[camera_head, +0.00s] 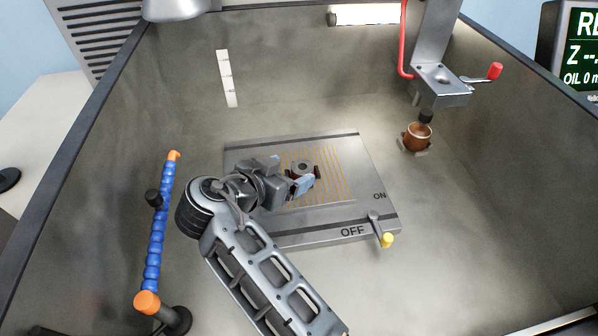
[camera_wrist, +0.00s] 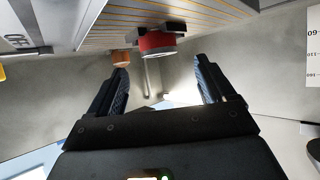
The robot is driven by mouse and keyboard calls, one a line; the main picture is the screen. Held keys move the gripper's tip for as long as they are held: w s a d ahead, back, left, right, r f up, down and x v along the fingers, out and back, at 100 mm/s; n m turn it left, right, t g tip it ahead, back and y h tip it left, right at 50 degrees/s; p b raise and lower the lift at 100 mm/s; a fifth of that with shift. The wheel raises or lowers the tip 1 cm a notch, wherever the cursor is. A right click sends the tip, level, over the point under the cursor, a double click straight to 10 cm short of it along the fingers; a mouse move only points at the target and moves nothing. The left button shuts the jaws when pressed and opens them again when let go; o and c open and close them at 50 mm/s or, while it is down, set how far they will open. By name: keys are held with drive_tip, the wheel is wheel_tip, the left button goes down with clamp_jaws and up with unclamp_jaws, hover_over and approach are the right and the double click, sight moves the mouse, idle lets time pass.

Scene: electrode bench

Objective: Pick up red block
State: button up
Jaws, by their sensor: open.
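The red block (camera_wrist: 157,42) shows in the wrist view as a short round piece with a red side and a grey face. It is ahead of my gripper (camera_wrist: 163,80), roughly between the lines of the two fingers but apart from them. My fingers are spread with nothing between them. In the head view a dark grey round piece with a hole and some red at its side (camera_head: 302,166) sits on the striped metal plate (camera_head: 310,229). My gripper (camera_head: 304,184) is low over the plate, close beside this piece, and partly hides its near side.
The plate has a yellow-knobbed lever (camera_head: 387,239) near the OFF mark. A copper cup (camera_head: 418,137) stands at the back right under a grey head (camera_head: 440,84) with a red-knobbed handle. A blue jointed hose (camera_head: 158,230) rises at the left.

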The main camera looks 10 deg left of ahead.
sight(300, 169)
drive_tip(key=b+x, duration=0.1)
drive_tip(key=x, duration=0.4)
drive_tip(key=shift+s+f, duration=0.1)
drive_tip(key=shift+f, duration=0.1)
drive_tip(key=shift+r, duration=0.1)
drive_tip(key=c, duration=1.5)
drive_tip(key=shift+a, duration=0.1)
